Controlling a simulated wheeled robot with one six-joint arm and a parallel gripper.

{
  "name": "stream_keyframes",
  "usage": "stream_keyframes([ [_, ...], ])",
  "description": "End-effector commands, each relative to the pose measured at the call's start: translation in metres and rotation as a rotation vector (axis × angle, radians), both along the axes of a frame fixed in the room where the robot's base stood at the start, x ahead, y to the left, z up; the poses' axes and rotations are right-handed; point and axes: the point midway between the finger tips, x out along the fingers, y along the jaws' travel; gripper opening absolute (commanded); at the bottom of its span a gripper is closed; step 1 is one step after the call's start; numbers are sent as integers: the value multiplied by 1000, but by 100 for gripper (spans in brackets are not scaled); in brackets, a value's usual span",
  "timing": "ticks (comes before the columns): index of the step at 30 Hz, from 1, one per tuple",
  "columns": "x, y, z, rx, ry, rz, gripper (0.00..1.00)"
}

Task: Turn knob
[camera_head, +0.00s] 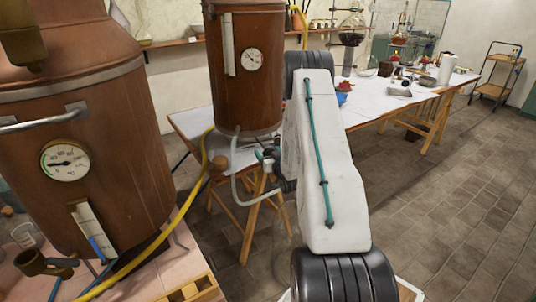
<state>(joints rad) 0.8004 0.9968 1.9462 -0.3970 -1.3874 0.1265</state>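A copper vessel (246,105) with a round gauge (251,60) stands at the upper middle. A larger copper vessel (110,130) with a gauge (65,160) fills the left side. I cannot tell which part is the task's knob. A brown rounded piece (219,163) shows below the middle vessel, and a dark tap-like fitting (45,264) is at the lower left. My white arm link hides much of the middle. Small dark and pale parts (267,158) beside it, near the middle vessel's base, may be my gripper; its fingers cannot be made out.
A yellow hose (182,212) and a pale hose (236,182) hang around the vessels. A long table (375,113) with glassware and other items runs behind my arm. A wheeled cart (497,72) stands at the back right. The tiled floor (450,195) at right is clear.

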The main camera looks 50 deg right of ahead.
Motion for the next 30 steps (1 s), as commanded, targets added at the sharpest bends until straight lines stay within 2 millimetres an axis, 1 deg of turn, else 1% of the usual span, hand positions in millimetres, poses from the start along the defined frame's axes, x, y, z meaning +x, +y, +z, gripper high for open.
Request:
stream_keyframes([
  [1,0,0,0,0,0,0,61],
  [4,0,0,0,0,0,0,33],
  [5,0,0,0,0,0,0,30],
  [11,0,0,0,-6,3,0,30],
  [17,0,0,0,-54,24,0,30],
  [23,0,0,0,-170,74,0,30],
  [30,0,0,0,-370,161,0,30],
])
